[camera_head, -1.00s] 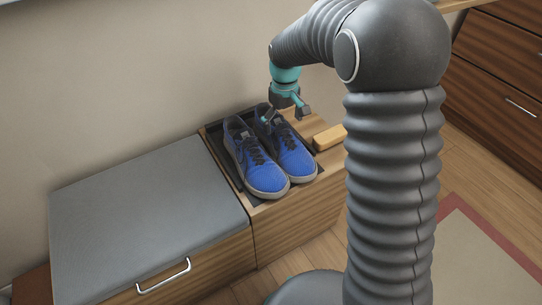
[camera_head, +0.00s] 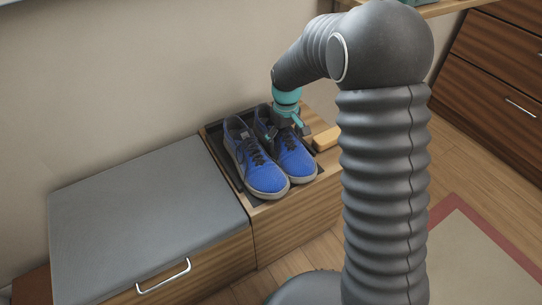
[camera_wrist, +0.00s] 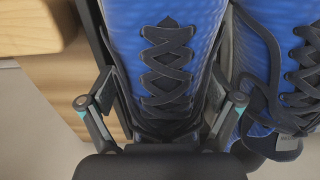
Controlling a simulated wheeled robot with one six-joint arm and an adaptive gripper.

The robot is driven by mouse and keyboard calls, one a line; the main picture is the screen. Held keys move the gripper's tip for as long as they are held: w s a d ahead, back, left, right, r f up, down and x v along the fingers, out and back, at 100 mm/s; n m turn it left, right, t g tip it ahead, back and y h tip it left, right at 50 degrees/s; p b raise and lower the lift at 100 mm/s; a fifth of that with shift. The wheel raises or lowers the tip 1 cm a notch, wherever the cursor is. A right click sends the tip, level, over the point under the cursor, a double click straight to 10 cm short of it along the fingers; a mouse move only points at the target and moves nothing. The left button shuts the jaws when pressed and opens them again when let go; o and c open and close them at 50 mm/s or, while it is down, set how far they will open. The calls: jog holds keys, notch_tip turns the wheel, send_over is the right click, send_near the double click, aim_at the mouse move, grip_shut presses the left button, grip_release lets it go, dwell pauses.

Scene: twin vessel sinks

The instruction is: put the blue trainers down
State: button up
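The pair of blue trainers (camera_head: 262,172) stands side by side in a dark tray (camera_head: 217,147) on a wooden bench, toes toward the front. My gripper (camera_head: 288,130) is low over the right-hand trainer (camera_head: 297,163), pointing down. In the wrist view, the fingers of my gripper (camera_wrist: 163,100) are spread wide, one on each side of one trainer's laced upper (camera_wrist: 165,65). Whether the fingers touch it is not clear. The other trainer (camera_wrist: 262,60) is just to the right, outside the fingers.
A yellowish wooden block (camera_head: 327,138) lies right of the tray; it shows close by in the wrist view (camera_wrist: 35,25). A grey-cushioned bench (camera_head: 145,215) with a handle adjoins on the left. The wall is close behind. Wooden drawers (camera_head: 500,85) stand at the right.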

jog(key=c, duration=0.7)
jog(key=shift+c, duration=0.2)
jog(key=shift+r, duration=0.25)
notch_tip(320, 180, up, 4)
jog(key=shift+f, duration=0.1)
jog(key=s+d+r, duration=0.6)
jog(key=d, duration=0.3)
jog(key=shift+s+d+r, duration=0.2)
jog(key=shift+d+r, duration=0.15)
jog(key=shift+d, duration=0.05)
